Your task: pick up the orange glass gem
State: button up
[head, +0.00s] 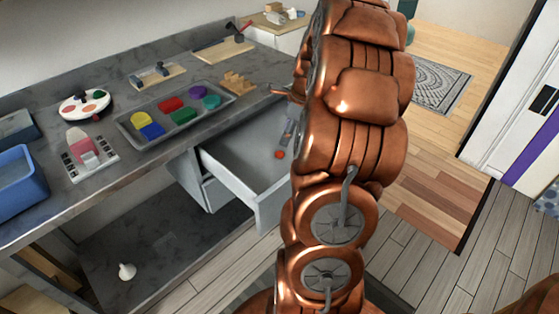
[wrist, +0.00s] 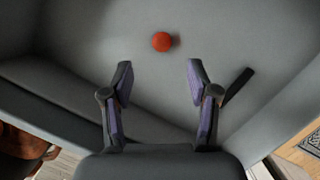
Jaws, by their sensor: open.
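The orange glass gem (head: 279,154) lies in the open grey drawer (head: 222,171). In the wrist view the gem (wrist: 161,41) looks round and orange-red and lies on the grey drawer floor (wrist: 230,50), beyond my fingertips and roughly centred between them. My gripper (wrist: 159,75) is open and empty, its two purple-lined fingers spread apart and not touching the gem. In the head view my copper-coloured arm hides the right part of the drawer, and a finger of my gripper (head: 288,131) shows inside it.
Drawer walls surround the gem. The grey counter above holds a tray of coloured pieces (head: 122,123), a wooden block piece (head: 238,83), a paint palette (head: 84,104) and a blue bin (head: 20,182). A small white object (head: 127,271) sits on the lower shelf.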

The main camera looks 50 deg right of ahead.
aim_at(280, 153)
jog(key=shift+b+x, duration=0.3)
jog(key=shift+x, duration=3.55)
jog(key=shift+d, duration=0.15)
jog(key=c, duration=0.9)
jog(key=shift+c, duration=0.2)
jog(key=shift+r, duration=0.1)
